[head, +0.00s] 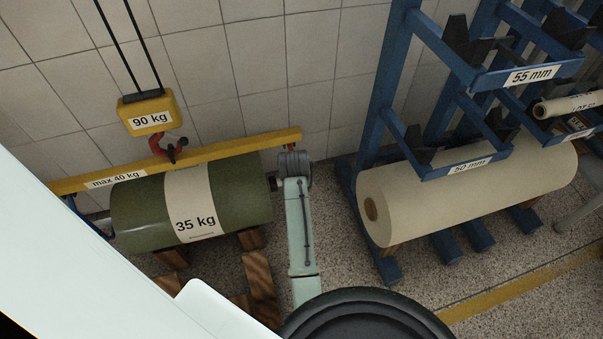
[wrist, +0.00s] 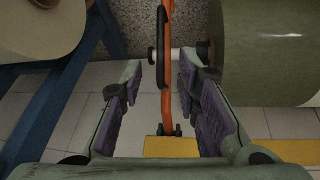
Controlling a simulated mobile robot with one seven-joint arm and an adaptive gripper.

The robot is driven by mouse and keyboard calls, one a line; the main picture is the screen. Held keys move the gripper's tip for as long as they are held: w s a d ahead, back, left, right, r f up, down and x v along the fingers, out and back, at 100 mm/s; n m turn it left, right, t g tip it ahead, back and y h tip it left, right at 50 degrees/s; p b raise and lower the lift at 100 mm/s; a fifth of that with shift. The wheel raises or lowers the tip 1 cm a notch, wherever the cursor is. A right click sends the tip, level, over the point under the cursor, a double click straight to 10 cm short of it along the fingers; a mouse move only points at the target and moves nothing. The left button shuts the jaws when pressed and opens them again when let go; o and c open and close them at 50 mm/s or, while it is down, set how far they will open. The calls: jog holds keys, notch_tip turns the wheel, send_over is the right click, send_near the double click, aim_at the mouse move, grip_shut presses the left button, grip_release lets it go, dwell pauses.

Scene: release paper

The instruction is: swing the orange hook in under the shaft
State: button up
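The green roll (head: 140,210) labelled 35 kg lies below the yellow beam (head: 225,149) marked max 40 kg. In the wrist view, the orange hook (wrist: 165,105) hangs from the yellow beam (wrist: 280,151) and runs between my fingers. A stub of the shaft (wrist: 153,55) sticks out of the green roll (wrist: 265,50), close to the hook. I cannot tell whether the hook is under it. My gripper (wrist: 160,88) is open, with purple pads on both sides of the hook and gaps visible. In the head view, my gripper (head: 292,163) is at the beam's right end and hides the orange hook.
A hoist block (head: 150,98) labelled 90 kg holds the beam by a red hook (head: 165,147). Wooden blocks (head: 258,275) lie under the roll. A blue rack (head: 372,130) with a beige roll (head: 460,200) stands right of my arm. The tiled wall is close behind.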

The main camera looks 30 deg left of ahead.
jog(key=x, duration=1)
jog(key=shift+a+f+p, duration=0.15)
jog(key=shift+p, duration=0.15)
grip_shut()
dwell(0.4)
